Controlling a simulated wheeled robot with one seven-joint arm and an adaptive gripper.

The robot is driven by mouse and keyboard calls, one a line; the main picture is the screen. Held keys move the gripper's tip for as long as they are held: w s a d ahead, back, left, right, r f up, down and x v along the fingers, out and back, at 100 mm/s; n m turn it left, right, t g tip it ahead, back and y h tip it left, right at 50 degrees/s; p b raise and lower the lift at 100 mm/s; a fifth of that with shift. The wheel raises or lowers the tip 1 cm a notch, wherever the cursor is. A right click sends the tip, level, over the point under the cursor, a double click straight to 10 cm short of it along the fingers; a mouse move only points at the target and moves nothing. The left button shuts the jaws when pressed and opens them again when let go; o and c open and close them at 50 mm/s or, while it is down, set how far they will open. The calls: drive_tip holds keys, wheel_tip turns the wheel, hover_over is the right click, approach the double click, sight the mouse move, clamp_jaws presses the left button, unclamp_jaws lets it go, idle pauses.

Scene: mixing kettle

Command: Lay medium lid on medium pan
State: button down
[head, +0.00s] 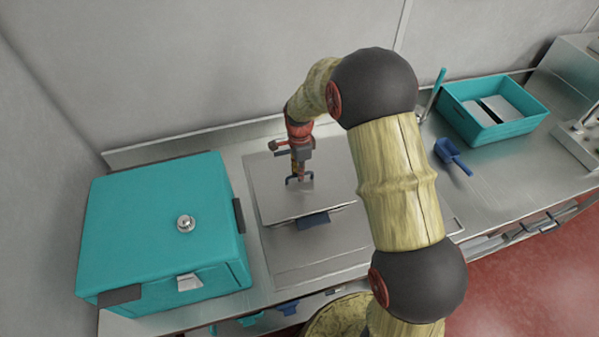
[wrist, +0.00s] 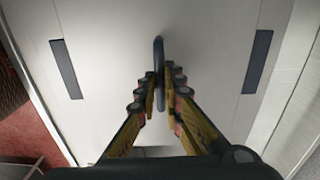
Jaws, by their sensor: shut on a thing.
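The lid (head: 275,205) is a flat grey metal plate over the middle of the steel worktop. In the wrist view the lid (wrist: 115,60) fills most of the picture. Its dark bar handle (wrist: 159,55) stands upright between my fingertips. My gripper (head: 299,176) is above the lid and shut on the lid's handle; the fingers also show in the wrist view (wrist: 160,80). A dark blue side grip (head: 313,220) shows at the lid's near edge, and two dark grips (wrist: 66,68) (wrist: 257,60) show on either side in the wrist view. I cannot make out the pan's body under the lid.
A large teal box (head: 140,220) with a metal knob (head: 185,223) stands left of the lid. A teal bin (head: 480,128) with grey contents and a blue scoop (head: 452,155) are at the right. The worktop between scoop and right edge is mostly free.

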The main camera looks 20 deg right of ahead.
drive_tip(key=shift+f, duration=0.35)
idle(0.5)
drive_tip(key=c, duration=1.8)
unclamp_jaws()
drive_tip(key=shift+c, duration=0.2)
drive_tip(key=shift+o, duration=0.8)
drive_tip(key=o, duration=0.3)
drive_tip(key=shift+r, duration=0.1)
drive_tip(key=shift+r+p, duration=1.95)
drive_tip(key=shift+r, duration=1.45)
